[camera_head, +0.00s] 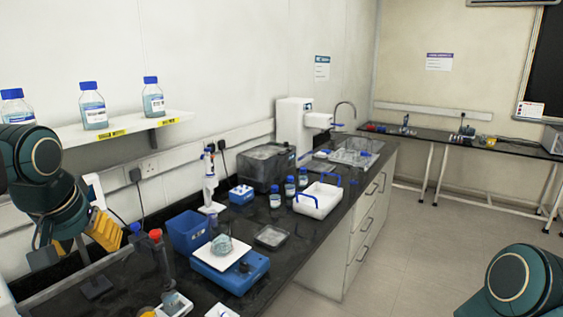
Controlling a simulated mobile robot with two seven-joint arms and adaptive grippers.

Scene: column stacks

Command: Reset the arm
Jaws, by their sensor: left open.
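My left arm comes in at the left edge, and its gripper (76,246) hangs low over the back left of the black bench (292,242). Its yellow finger parts are spread apart, and I see nothing held between them. It is left of the blue bin and the blue-based device, apart from both. Part of the gripper is hidden by its own arm. My right arm shows only as a dark teal link at the bottom right; its gripper is out of the picture.
A blue bin (187,231) and a blue device (231,270) with a glass vessel (221,245) stand right of my left gripper. A red-topped upright thing (161,256) is close by. A wall shelf (128,127) bears blue-capped bottles. Open floor (420,240) lies right of the bench.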

